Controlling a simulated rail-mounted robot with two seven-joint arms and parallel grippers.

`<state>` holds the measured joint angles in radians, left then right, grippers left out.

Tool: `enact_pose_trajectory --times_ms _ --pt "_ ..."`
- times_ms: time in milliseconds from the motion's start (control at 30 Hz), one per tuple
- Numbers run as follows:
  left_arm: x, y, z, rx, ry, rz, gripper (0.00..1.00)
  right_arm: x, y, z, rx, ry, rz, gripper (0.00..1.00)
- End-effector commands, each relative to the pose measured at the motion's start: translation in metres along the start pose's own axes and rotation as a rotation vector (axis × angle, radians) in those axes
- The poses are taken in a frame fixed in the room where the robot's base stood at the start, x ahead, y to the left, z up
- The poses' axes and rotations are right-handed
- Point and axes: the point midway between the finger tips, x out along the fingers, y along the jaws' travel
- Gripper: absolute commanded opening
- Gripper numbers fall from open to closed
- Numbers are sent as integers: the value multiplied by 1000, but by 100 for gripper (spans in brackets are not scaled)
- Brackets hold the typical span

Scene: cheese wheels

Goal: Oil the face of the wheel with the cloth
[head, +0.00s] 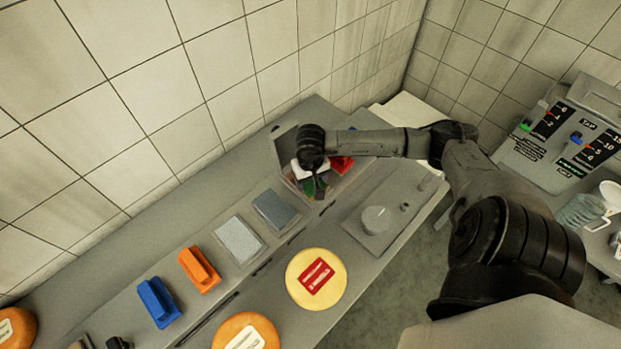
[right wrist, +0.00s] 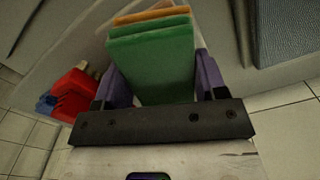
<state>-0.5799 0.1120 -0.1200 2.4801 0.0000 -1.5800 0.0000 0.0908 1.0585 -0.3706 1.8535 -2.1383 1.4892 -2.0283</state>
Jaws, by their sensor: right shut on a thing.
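My right gripper (head: 316,188) is at the grey bin (head: 283,150) at the back of the counter, pointing down. In the right wrist view its purple fingers stand either side of a folded green cloth (right wrist: 150,70), and it is shut on it. An orange layer (right wrist: 150,16) shows behind the green; I cannot tell if it is gripped too. In the head view a pale yellow cheese wheel (head: 330,261) with a red label lies on the counter front. An orange wheel (head: 222,334) with a pale label is cut by the bottom edge. My left gripper does not show.
A red item (head: 342,163) lies in the bin, right of the gripper. Orange (head: 199,270) and blue (head: 158,302) blocks and two grey pads (head: 240,240) line the counter. A scale-like plate with a knob (head: 375,220) stands right. Tiled wall rises behind.

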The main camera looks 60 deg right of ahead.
Motion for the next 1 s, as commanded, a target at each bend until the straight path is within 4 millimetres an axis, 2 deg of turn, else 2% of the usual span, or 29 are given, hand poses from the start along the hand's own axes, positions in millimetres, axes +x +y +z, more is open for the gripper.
enact_pose_trajectory --times_ms 700,1000 --pt "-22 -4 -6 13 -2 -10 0 -56 0 0 -1 0 0 46" --pt "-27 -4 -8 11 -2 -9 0 -69 0 0 0 0 1 46"
